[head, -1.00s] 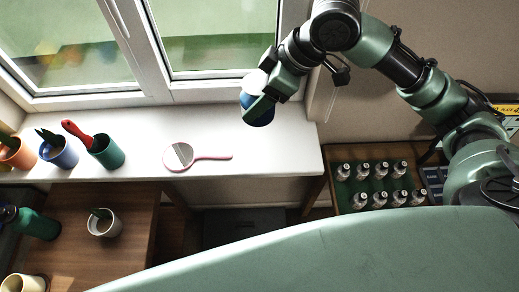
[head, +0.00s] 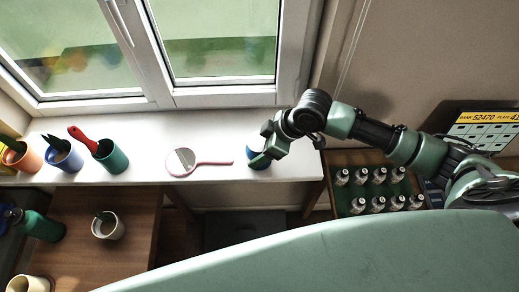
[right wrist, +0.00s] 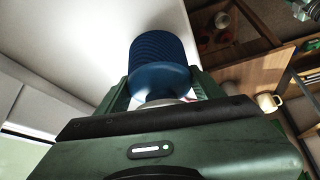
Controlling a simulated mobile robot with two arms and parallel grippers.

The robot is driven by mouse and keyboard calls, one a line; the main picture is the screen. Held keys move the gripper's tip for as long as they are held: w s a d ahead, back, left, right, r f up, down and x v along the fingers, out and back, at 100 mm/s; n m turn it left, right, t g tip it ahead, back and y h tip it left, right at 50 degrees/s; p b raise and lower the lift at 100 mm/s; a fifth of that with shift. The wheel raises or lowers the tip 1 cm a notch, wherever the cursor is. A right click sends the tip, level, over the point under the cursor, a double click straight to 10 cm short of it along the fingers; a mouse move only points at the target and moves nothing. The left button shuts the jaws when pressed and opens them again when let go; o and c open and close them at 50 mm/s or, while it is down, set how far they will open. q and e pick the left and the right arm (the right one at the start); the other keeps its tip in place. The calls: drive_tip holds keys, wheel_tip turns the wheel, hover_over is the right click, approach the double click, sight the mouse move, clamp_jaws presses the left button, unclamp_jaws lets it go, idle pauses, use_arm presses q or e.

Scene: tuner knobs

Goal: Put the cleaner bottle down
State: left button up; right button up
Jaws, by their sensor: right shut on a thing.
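The cleaner bottle (head: 259,163) shows as a small dark blue shape at the right part of the white window sill (head: 222,140). My right gripper (head: 257,155) covers much of it from above. In the right wrist view, a blue ribbed part of the bottle (right wrist: 160,55) sticks out beyond the fingers of my right gripper (right wrist: 163,90), which are shut on it. The bottle is at or just above the sill; I cannot tell whether it touches. My left gripper is in neither view.
A pink hand mirror (head: 181,161) lies on the sill left of the bottle. A crate (head: 342,203) of small bottles stands right of the sill. The window (head: 218,40) is behind.

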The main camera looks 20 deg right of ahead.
drive_tip(key=shift+f, duration=0.7)
drive_tip(key=o, duration=1.8)
drive_tip(key=shift+f, duration=0.15)
drive_tip(key=b+v, duration=0.1)
drive_tip(key=v, duration=1.1)
drive_tip(key=shift+b, duration=0.35)
